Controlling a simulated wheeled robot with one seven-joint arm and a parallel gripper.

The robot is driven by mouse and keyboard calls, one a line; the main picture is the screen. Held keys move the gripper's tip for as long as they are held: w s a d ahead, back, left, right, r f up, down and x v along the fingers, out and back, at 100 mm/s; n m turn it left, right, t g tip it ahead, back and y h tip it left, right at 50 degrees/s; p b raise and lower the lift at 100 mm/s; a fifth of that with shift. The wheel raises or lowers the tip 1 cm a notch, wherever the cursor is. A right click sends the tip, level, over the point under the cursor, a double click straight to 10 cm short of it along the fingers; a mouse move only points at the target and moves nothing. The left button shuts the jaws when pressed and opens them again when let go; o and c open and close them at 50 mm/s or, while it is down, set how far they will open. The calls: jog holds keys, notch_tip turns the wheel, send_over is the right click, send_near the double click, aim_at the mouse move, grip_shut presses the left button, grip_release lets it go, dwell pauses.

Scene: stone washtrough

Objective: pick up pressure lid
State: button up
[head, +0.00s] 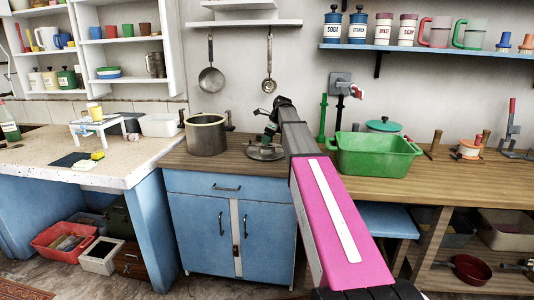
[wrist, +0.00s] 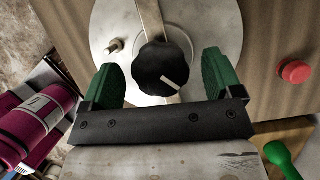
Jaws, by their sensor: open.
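The pressure lid (head: 265,153) is a round grey metal disc lying on the wooden counter, to the right of the large pot. In the wrist view the lid (wrist: 220,25) has a metal bar across it and a black knob (wrist: 160,69) at its middle. My gripper (head: 266,136) is above the lid in the head view. In the wrist view my gripper (wrist: 165,72) is open, with one green finger on each side of the knob. Whether the fingers touch the knob I cannot tell. The gripper's dark crosspiece hides the near part of the lid.
The open pot (head: 206,134) stands close left of the lid. A green basin (head: 375,155) stands on the counter to the right. A ladle (head: 268,84) and a pan (head: 211,79) hang on the wall behind. A red round thing (wrist: 295,71) shows right of the lid.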

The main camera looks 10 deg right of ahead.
jog(key=shift+w+a+f, duration=0.1)
jog(key=shift+a+f, duration=0.1)
jog(key=shift+f, duration=0.4)
jog(key=shift+c, duration=0.3)
grip_shut()
